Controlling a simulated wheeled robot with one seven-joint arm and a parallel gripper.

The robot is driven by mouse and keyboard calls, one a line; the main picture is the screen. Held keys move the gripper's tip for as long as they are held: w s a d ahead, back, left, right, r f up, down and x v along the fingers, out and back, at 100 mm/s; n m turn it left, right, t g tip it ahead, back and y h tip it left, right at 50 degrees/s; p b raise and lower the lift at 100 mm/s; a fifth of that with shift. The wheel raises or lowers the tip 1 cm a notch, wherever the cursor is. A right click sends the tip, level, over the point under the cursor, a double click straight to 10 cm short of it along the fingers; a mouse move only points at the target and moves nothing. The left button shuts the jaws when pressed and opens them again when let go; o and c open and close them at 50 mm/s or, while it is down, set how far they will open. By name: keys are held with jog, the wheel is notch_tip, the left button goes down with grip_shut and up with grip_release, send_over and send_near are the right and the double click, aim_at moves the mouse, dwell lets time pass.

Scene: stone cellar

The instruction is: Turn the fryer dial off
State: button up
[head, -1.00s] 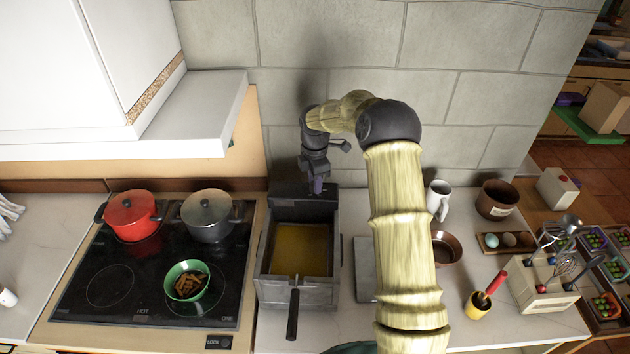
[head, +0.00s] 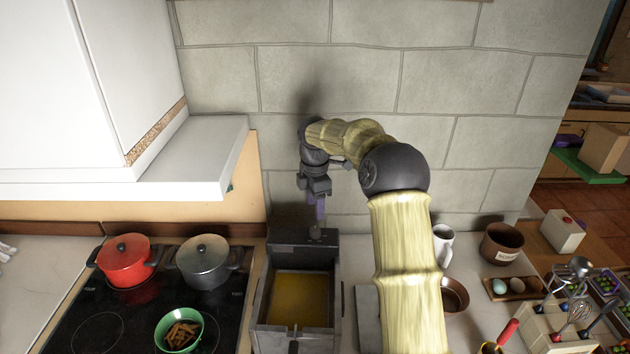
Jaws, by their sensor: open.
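The fryer (head: 257,312) is a dark grey box with a basin of yellow oil, standing on the counter right of the stove. Its raised back part (head: 290,240) stands below my gripper. A small dark knob (head: 316,232), likely the dial, shows on top of that back part. My gripper (head: 317,215) points down just above the knob, with purple-tinted fingers. It is open; I cannot tell whether the fingers touch the knob or stand around it. The dial's setting is too small to read.
A red pot (head: 125,262), a grey pot (head: 205,264) and a green bowl of brown sticks (head: 180,332) stand on the black stove. A white hood (head: 190,165) juts out at left. A white mug (head: 443,245) and brown pot (head: 502,243) stand right.

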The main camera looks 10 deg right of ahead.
notch_tip(320, 180, up, 9)
jog(key=shift+b, duration=0.45)
jog(key=s+f+m+t+b, duration=0.1)
jog(key=s+f+m, duration=0.4)
jog(key=s, duration=0.5)
jog(key=s+f+m+b, duration=0.1)
jog(key=s+f+m, duration=0.4)
jog(key=s+m, duration=0.3)
jog(key=s+f+m+t+b, duration=0.1)
jog(key=s+f+m, duration=0.4)
jog(key=s, duration=0.8)
jog(key=shift+s+f+m+t, duration=0.15)
jog(key=shift+s+m+t, duration=0.15)
jog(key=shift+m, duration=0.6)
jog(key=shift+d, duration=0.1)
